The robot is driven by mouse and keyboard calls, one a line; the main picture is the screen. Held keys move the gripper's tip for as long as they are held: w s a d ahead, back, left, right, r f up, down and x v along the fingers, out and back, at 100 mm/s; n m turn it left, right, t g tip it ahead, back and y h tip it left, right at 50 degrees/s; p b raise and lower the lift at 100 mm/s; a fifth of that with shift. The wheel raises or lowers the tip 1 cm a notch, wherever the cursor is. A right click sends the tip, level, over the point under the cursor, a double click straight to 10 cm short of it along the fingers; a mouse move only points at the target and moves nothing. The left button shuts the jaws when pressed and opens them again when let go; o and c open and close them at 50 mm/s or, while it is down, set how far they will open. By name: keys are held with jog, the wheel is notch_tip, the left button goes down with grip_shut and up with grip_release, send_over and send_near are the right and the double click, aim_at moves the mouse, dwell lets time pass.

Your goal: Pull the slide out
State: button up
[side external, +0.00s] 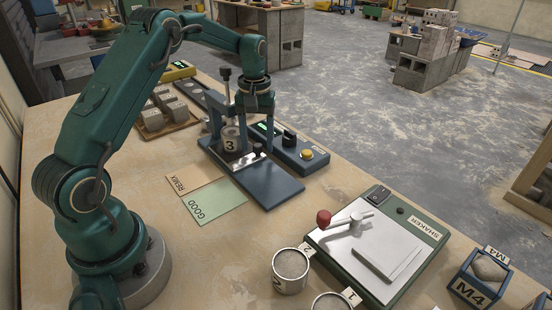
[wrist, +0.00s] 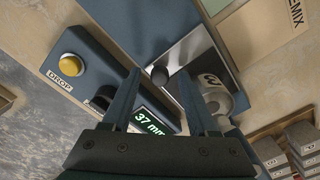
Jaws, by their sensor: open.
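The slide is a shiny metal plate (wrist: 205,60) on the blue base of the press (side external: 270,186); it also shows in the side view (side external: 243,162). A small dark round knob (wrist: 159,76) stands at its near end. A tub marked 3 (side external: 231,143) stands at the slide's rear, under the plunger; it also shows in the wrist view (wrist: 214,98). My gripper (side external: 256,150) is open and points down over the slide. In the wrist view its fingertips (wrist: 157,78) lie on either side of the knob, with gaps; whether they are level with it is unclear.
A blue control box (side external: 296,150) with a yellow DROP button (wrist: 72,65) and a 37 mm display (wrist: 150,124) stands close beside the press. GOOD (side external: 211,201) and REMIX (side external: 192,177) mats lie on the other side. The blue base in front of the slide is bare.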

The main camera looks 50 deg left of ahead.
grip_shut()
dwell(1.4)
